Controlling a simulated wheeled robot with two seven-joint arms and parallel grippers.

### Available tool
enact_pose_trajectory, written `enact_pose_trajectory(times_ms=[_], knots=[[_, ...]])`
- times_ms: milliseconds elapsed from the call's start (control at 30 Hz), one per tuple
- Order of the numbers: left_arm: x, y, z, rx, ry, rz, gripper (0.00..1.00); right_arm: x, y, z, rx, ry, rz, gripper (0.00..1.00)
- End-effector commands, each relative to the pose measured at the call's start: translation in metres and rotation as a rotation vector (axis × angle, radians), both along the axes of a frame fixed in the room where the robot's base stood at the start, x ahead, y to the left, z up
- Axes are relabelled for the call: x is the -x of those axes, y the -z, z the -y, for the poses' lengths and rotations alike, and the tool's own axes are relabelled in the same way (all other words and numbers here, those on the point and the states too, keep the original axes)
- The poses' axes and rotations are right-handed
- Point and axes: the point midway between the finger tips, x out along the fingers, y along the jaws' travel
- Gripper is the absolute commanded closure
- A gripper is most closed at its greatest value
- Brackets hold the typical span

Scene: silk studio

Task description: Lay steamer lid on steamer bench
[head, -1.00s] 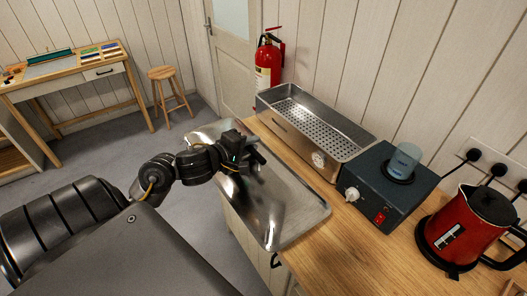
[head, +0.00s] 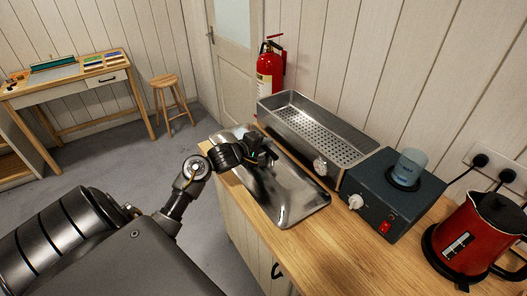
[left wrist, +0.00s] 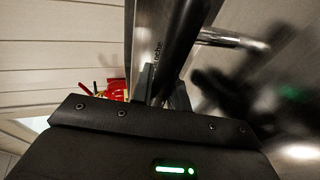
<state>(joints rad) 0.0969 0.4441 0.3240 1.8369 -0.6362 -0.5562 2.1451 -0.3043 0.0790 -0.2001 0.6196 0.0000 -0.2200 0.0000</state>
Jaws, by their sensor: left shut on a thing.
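The steamer lid (head: 285,192) is a shiny metal sheet with a raised rim, lying nearly flat over the wooden bench (head: 305,238) in front of the steamer. Whether its underside touches the bench I cannot tell. My left gripper (head: 268,157) is shut on the lid, near its far half; the fingers hide the grip point. In the left wrist view, the lid (left wrist: 290,95) fills the right side, with a dark blurred reflection. The steamer (head: 322,135) is an open metal tub with a perforated floor and a dial on its front. My right gripper is not in view.
A dark control box (head: 390,200) with a blue-tinted cup (head: 409,166) stands right of the steamer. A red kettle (head: 477,240) is further right. A red fire extinguisher (head: 270,70) stands behind the steamer's far end. Bare wood lies in front of the box.

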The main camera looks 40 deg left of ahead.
Motion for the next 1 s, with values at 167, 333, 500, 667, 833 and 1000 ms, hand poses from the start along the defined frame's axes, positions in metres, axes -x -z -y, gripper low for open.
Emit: enact_pose_trajectory(times_ms=[167,333,500,667,833,1000], knots=[[-0.005,0.01,-0.004,0.002,-0.003,0.0,1.0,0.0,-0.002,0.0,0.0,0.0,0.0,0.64],[-0.004,0.03,-0.003,-0.001,-0.002,0.001,1.0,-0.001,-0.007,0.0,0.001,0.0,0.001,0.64],[-0.004,0.035,-0.004,-0.003,-0.002,0.003,1.0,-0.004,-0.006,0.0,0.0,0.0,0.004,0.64],[-0.003,0.038,-0.003,-0.002,-0.001,-0.004,0.77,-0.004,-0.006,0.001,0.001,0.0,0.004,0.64],[-0.004,0.037,-0.003,-0.001,-0.001,-0.002,0.62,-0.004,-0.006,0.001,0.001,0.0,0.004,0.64],[-0.004,0.037,-0.003,-0.001,-0.001,-0.001,0.62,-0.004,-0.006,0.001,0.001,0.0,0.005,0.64]])
